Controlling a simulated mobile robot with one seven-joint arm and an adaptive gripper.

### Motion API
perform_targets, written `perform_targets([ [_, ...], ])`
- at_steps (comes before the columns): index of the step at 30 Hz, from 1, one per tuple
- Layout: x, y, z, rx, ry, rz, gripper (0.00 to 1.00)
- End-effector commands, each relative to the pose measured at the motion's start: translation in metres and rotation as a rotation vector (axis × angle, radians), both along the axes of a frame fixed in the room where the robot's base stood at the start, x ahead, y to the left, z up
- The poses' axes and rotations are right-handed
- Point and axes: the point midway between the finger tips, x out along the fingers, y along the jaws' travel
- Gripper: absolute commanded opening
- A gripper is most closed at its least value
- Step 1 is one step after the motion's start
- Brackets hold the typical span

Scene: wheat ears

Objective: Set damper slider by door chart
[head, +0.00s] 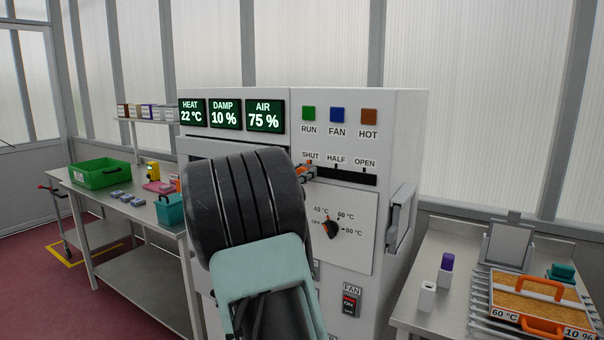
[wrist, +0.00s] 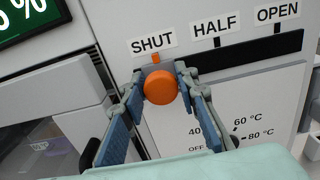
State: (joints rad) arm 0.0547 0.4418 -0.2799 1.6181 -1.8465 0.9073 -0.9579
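The damper slider, an orange knob (wrist: 160,88) on a dark slot (wrist: 262,48), stands under the SHUT label at the slot's left end. HALF and OPEN are marked further right. My gripper (wrist: 160,72) has one finger on each side of the knob, very close to it; whether the fingers press on it is unclear. In the head view my wrist covers most of the cabinet door, and no chart shows. The DAMP display (head: 224,114) on the cabinet (head: 410,120) reads 10 %.
HEAT reads 22 °C and AIR 75 %. Below the slot are a temperature dial (head: 331,229) and a FAN switch (head: 350,304). The right bench holds a grain tray (head: 505,312) tagged 60 °C and 10 %. A green crate (head: 100,173) is on the left bench.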

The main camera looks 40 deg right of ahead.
Motion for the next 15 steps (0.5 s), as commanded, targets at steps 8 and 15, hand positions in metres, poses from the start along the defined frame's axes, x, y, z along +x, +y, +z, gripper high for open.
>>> perform_targets([
  [8, -0.0001, 0.0002, 0.0001, 0.0, 0.0, 0.0, 0.0],
  [15, -0.0018, -0.0005, -0.0004, 0.0, 0.0, 0.0, 0.0],
])
